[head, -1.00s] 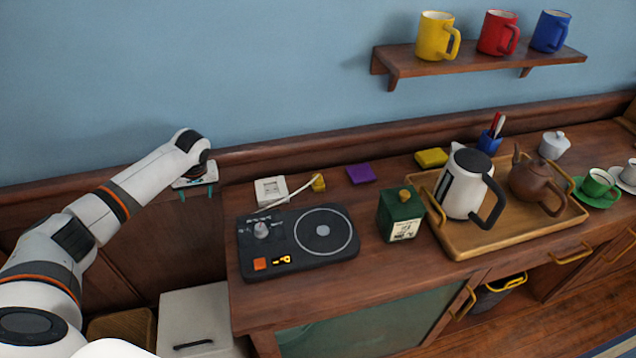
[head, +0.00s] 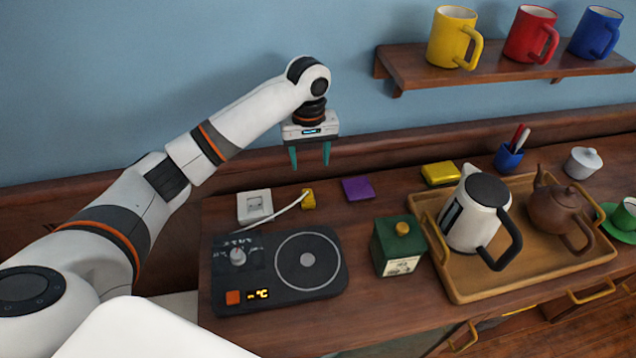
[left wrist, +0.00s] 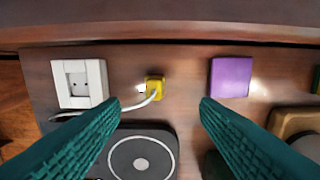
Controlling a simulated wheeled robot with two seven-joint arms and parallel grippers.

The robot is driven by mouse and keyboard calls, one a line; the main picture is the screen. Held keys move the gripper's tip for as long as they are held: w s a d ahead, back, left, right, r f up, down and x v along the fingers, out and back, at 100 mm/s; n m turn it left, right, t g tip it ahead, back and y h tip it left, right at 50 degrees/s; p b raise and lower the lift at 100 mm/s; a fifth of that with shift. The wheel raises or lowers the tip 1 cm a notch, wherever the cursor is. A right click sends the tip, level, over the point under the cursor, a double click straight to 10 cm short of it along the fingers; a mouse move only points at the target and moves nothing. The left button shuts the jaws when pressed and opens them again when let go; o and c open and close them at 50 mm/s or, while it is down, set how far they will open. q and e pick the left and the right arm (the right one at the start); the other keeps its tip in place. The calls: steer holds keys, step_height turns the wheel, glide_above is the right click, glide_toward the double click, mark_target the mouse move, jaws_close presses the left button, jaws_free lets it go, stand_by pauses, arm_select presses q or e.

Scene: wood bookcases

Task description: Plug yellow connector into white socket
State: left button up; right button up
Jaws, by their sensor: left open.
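The yellow connector (head: 308,199) lies on the wood counter at the end of a white cable. It also shows in the left wrist view (left wrist: 154,88), between my fingers' lines and ahead of them. My right gripper is not in view.
A black hotplate (head: 280,268) stands in front of the socket and connector. A purple block (head: 357,188) lies right of the connector. A green canister (head: 398,247) and a wooden tray (head: 520,283) with kettle and teapot stand further right. A mug shelf (head: 500,75) hangs above.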

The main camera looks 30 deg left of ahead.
arm_select(q)
glide_above(310, 192)
step_height(310, 192, down, 6)
steer(key=shift+r+p, duration=0.1)
steer(key=shift+p, duration=0.25)
steer(key=shift+f, duration=0.35)
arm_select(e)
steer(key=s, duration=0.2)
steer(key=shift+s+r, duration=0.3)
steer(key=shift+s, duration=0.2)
